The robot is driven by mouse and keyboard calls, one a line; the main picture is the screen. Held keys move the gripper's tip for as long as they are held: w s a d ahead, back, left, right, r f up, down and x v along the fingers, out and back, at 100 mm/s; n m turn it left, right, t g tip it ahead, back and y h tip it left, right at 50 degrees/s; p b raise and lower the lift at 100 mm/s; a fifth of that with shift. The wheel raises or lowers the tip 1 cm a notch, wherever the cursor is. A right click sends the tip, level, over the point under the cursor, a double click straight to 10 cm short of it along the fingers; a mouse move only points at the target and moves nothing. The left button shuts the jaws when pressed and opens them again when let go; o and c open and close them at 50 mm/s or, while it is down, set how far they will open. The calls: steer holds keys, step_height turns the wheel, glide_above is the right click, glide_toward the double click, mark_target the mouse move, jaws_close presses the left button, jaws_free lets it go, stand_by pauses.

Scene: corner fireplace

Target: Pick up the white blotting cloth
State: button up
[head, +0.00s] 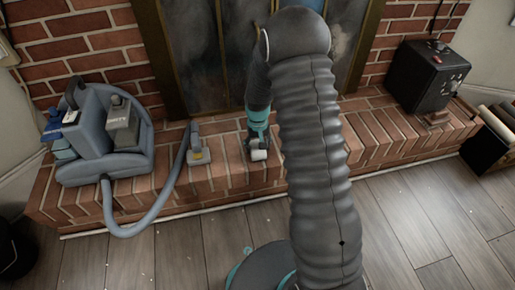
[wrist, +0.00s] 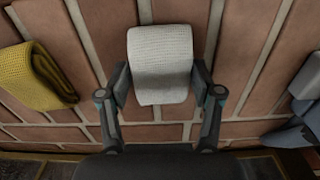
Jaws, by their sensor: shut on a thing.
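The white blotting cloth (wrist: 160,62) is a rolled or folded, textured white bundle. In the wrist view it sits between the two fingers of my gripper (wrist: 161,88), with a fingertip against each side. My gripper is shut on it. In the head view the cloth (head: 258,155) shows as a small white roll at the end of my gripper (head: 258,143), low over the brick hearth ledge. I cannot tell whether the cloth still touches the bricks. Part of my arm hides the hearth just right of it.
On the brick hearth (head: 228,178), a grey-blue carpet cleaner (head: 110,150) stands at left, its hose and nozzle (head: 196,150) reaching near my gripper. A yellow cloth (wrist: 40,78) lies left in the wrist view. A black box (head: 424,75) stands at right. The fireplace screen (head: 205,60) rises behind.

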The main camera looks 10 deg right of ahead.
steer(key=shift+r, duration=0.1)
step_height(320, 180, up, 4)
steer(key=shift+r+p, duration=0.1)
steer(key=shift+p, duration=0.3)
steer(key=s+d+r, duration=0.2)
steer(key=d, duration=0.1)
steer(key=s+d+r, duration=0.2)
steer(key=d, duration=0.1)
steer(key=s+d+r, duration=0.2)
steer(key=d, duration=0.2)
steer(key=shift+r+p, duration=0.3)
steer(key=shift+p, duration=0.1)
